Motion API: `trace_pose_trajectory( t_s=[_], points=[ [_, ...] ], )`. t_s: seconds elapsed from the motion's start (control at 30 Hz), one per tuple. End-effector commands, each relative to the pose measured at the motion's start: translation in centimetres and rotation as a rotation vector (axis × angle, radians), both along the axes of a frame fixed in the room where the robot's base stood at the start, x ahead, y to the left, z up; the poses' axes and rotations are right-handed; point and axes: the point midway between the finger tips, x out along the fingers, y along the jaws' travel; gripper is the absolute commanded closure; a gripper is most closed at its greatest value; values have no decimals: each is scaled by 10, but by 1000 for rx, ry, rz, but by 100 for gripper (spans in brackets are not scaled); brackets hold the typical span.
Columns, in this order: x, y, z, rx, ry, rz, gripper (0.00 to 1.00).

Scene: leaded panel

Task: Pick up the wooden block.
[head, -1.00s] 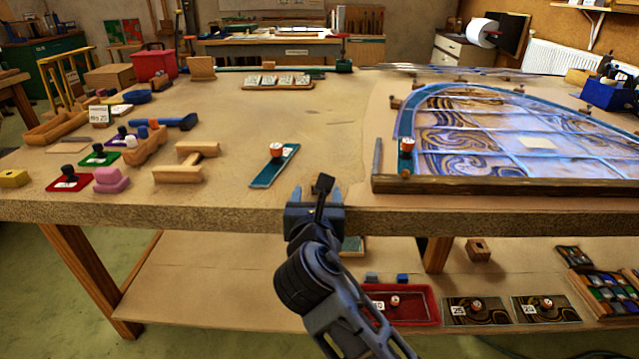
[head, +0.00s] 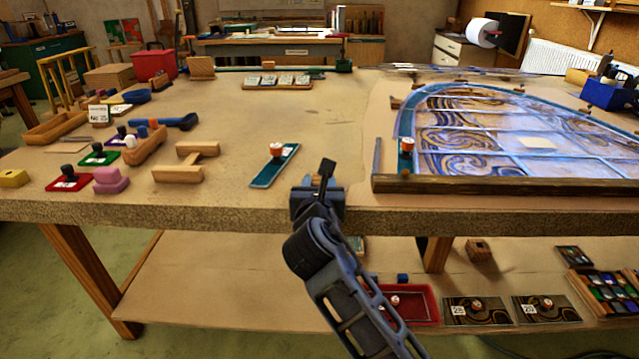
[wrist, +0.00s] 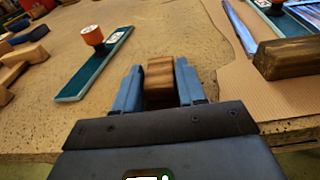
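The wooden block (wrist: 160,78) is brown with darker grain and sits between the two blue fingers of my gripper (wrist: 160,88) in the wrist view. The fingers look closed against its sides. In the head view my gripper (head: 318,198) is at the front edge of the workbench, and its body hides the block there. Another small wooden block (head: 478,250), with a dark mark on its face, sits on the lower shelf.
A teal glass strip with an orange-white knob (head: 274,165) lies on the bench, left of my gripper. The leaded panel (head: 500,135) fills the right side. Wooden blocks and stamps stand at left. A red tray (head: 412,303) is on the shelf below.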

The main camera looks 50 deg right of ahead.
Motion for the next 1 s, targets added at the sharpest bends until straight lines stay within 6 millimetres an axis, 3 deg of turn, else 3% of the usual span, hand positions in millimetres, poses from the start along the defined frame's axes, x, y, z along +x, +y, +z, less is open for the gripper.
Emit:
trace_pose_trajectory(
  t_s=[0.33, 0.67, 1.0],
  points=[
    [0, 0, 0, 0, 0, 0, 93],
    [0, 0, 4, 0, 0, 1, 93],
    [-4, -1, 47, 0, -3, -2, 93]
  ],
)
